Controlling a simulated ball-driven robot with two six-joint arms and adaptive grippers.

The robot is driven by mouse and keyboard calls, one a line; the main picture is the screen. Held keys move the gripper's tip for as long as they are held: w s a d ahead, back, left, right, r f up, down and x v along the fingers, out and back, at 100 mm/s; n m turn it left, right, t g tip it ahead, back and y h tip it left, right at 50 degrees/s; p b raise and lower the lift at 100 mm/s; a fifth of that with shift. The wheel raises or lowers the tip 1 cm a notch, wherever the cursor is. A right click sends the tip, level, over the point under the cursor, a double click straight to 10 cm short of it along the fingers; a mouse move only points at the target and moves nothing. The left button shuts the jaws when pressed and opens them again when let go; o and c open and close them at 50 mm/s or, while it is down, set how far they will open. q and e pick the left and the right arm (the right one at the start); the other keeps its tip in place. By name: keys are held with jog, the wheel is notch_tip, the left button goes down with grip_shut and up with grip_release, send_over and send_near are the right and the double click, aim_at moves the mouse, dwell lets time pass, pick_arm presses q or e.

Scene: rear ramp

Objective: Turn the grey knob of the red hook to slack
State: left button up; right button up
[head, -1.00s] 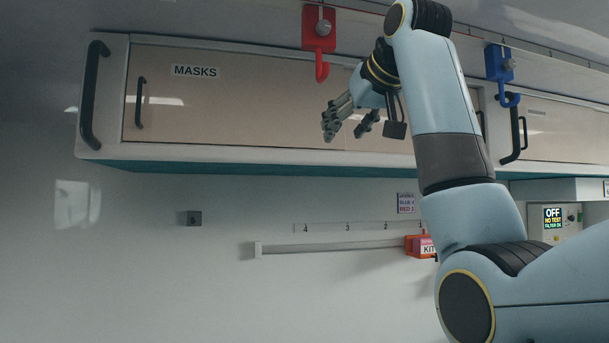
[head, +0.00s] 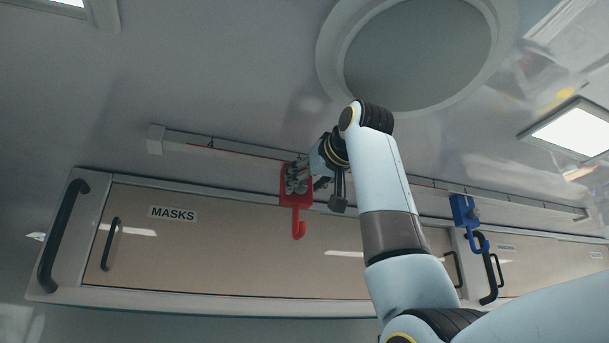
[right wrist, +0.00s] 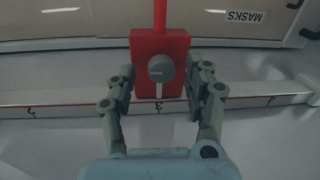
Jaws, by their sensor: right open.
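The red hook (head: 298,218) hangs from the ceiling rail above the MASKS cabinet in the head view, partly covered by my right gripper (head: 298,180). In the right wrist view the red hook's block (right wrist: 145,45) shows upside down. Its round grey knob (right wrist: 161,68) faces the camera, and a white mark lies on the block at the knob's rim. My right gripper (right wrist: 161,88) is open, with one finger on each side of the red block and the knob between them, apart from both fingers. My left gripper is not in view.
The rail (head: 235,151) runs along the ceiling and carries numbers, with a 3 at the red hook in the wrist view. A blue hook (head: 466,212) hangs farther right. The MASKS cabinet (head: 200,250) lies just below. A round ceiling fixture (head: 418,45) is above.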

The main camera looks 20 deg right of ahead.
jog(key=shift+w+a, duration=0.15)
jog(key=shift+w, duration=0.4)
jog(key=shift+c, duration=0.3)
grip_shut()
